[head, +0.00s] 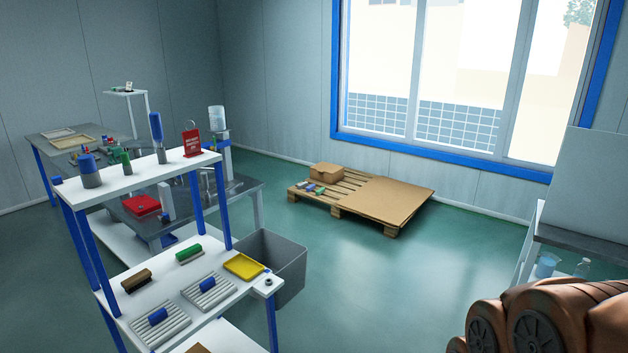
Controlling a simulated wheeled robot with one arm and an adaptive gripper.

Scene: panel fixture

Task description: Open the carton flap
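A small brown carton (327,173) sits on the far left corner of a low wooden pallet (336,212) on the floor, in front of the window wall. Its top looks closed, but it is too small to make out the flap's edges. A large flat brown cardboard sheet (384,200) covers the right part of the pallet. My gripper is not in view, and nothing of mine touches the carton.
Small coloured items (316,189) lie on the pallet before the carton. A white shelf with blue legs (150,262), holding brushes and trays, stands at the left front. A grey bin (280,262) stands beside it. A bench (580,243) is at right. The middle floor is clear.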

